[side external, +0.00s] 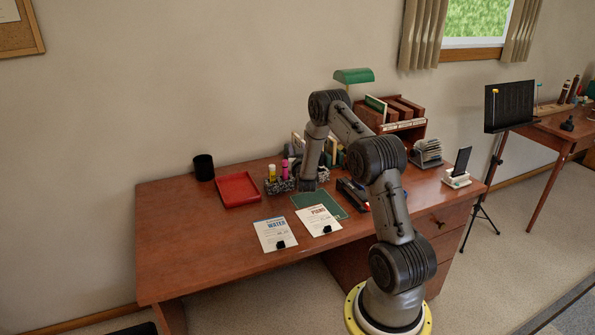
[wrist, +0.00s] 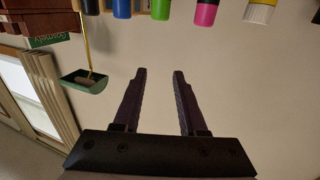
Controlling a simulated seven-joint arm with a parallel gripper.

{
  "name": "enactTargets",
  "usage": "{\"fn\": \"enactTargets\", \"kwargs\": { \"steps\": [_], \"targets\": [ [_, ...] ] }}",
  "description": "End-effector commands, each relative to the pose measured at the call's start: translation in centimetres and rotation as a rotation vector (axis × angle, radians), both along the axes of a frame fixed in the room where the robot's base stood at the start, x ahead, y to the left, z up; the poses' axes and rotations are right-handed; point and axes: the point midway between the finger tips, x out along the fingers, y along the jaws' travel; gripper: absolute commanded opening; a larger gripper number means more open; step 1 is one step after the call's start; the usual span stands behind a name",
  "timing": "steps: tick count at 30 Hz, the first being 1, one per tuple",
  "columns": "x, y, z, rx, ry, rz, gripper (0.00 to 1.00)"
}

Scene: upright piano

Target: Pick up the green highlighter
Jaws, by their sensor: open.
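The green highlighter (wrist: 160,10) shows at the top edge of the wrist view, cut off by the frame, between a blue pen (wrist: 122,8) and a pink one (wrist: 206,12). It cannot be made out in the side view, where my arm and the desk organizer crowd that area. My gripper (wrist: 160,74) is open and empty, its two fingers pointing toward the green highlighter with a gap between. In the side view my gripper (side external: 309,186) hangs just right of the speckled pen holder (side external: 279,186).
A black pen (wrist: 90,6) and a yellow-and-white one (wrist: 259,10) stand in the same row. A red tray (side external: 238,189), a black cup (side external: 203,167), a green mat (side external: 333,200) and two paper sheets (side external: 275,233) lie around. The desk's left part (side external: 185,240) is clear.

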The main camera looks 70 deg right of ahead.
Motion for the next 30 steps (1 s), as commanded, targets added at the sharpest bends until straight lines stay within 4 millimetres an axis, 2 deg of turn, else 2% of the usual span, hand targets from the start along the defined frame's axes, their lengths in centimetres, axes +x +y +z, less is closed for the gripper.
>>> {"fn": "enactTargets", "kwargs": {
  "steps": [5,15,23,30],
  "targets": [
    [-0.6,-0.4,-2.0,0.004,0.003,-0.011,0.41],
    [-0.5,-0.3,-8.0,0.003,0.001,-0.009,0.41],
    [0.3,-1.9,-7.9,0.0,-0.001,-0.01,0.41],
    [1.9,-5.1,-7.8,-0.001,-0.002,-0.01,0.41]
  ]
}}
